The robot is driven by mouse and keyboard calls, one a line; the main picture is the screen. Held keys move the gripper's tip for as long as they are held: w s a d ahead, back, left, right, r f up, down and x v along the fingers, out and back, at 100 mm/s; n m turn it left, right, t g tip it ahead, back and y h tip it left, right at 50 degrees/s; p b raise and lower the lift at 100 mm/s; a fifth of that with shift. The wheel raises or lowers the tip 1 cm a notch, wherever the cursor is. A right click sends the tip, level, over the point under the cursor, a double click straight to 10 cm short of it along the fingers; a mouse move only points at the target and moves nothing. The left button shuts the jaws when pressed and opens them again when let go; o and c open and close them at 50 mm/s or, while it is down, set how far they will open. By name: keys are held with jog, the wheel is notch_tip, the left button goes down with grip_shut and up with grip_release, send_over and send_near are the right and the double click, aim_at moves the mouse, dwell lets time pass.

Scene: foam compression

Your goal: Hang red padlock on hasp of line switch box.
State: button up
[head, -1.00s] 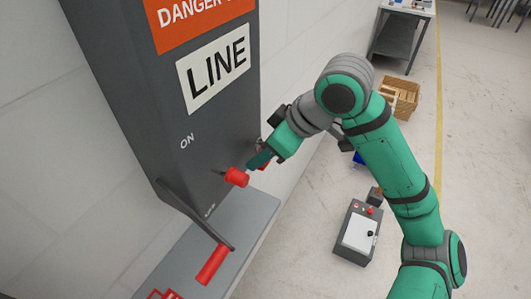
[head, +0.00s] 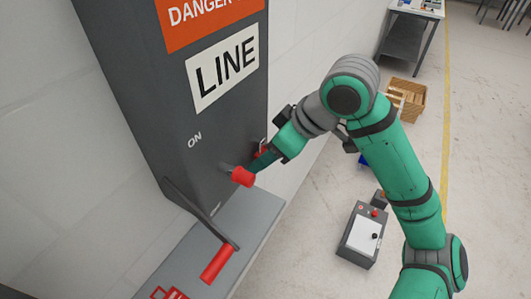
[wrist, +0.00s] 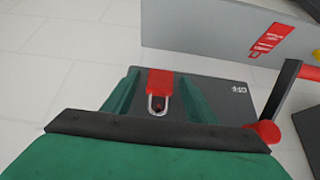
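The line switch box (head: 205,125) is dark grey, with LINE and ON lettering. Its lever (head: 205,215), with a red grip (head: 218,263), points down. A red knob (head: 242,176) sticks out from the box front. My gripper (head: 262,160) is just right of this knob. In the wrist view, the red padlock (wrist: 160,82) with a silver shackle lies between the fingers of my gripper (wrist: 158,88). Narrow gaps show on both sides, so the fingers look open around it. Red and silver also show behind my gripper in the head view. Whether the shackle passes through the hasp is unclear.
A grey ledge (head: 255,222) lies below the box, with red tags (head: 170,293) on it. A grey control box (head: 360,235) stands on the floor to the right. A wooden crate (head: 408,98) and a workbench (head: 408,40) are farther back.

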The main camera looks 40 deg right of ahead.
jog(key=shift+s+d, duration=0.1)
jog(key=shift+s, duration=0.1)
jog(key=v, duration=1)
jog(key=shift+r, duration=0.35)
jog(key=shift+d, duration=0.1)
